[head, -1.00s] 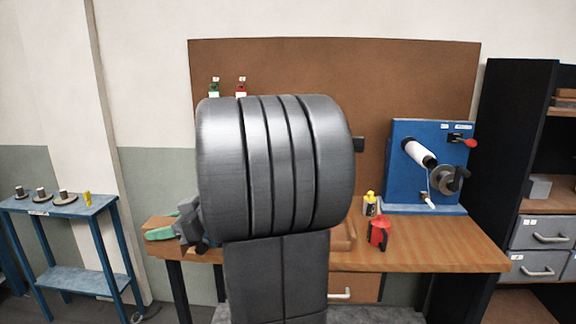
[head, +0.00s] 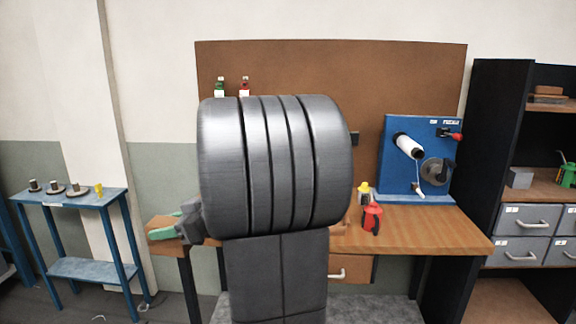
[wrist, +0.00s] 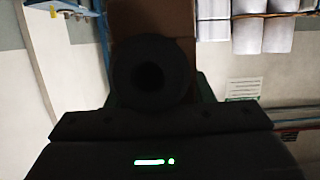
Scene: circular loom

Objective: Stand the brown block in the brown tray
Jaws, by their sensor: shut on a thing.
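My gripper (head: 168,230) is at the left of the head view, beside my large grey arm link, with the left end of the workbench behind it. Its green fingers are shut on the brown block (head: 160,220), which shows only in part there. In the wrist view the brown block (wrist: 152,18) extends upward beyond my dark gripper parts (wrist: 155,95); its far end is out of frame. A brown piece that may be the brown tray (head: 340,229) shows as a sliver on the bench, mostly hidden behind my arm.
The wooden workbench (head: 430,228) holds a red can (head: 372,218), a yellow-topped bottle (head: 363,194) and a blue winding machine (head: 385,165). A blue side table (head: 70,200) with spools stands at left. A dark shelf with grey drawers (head: 527,220) stands at right.

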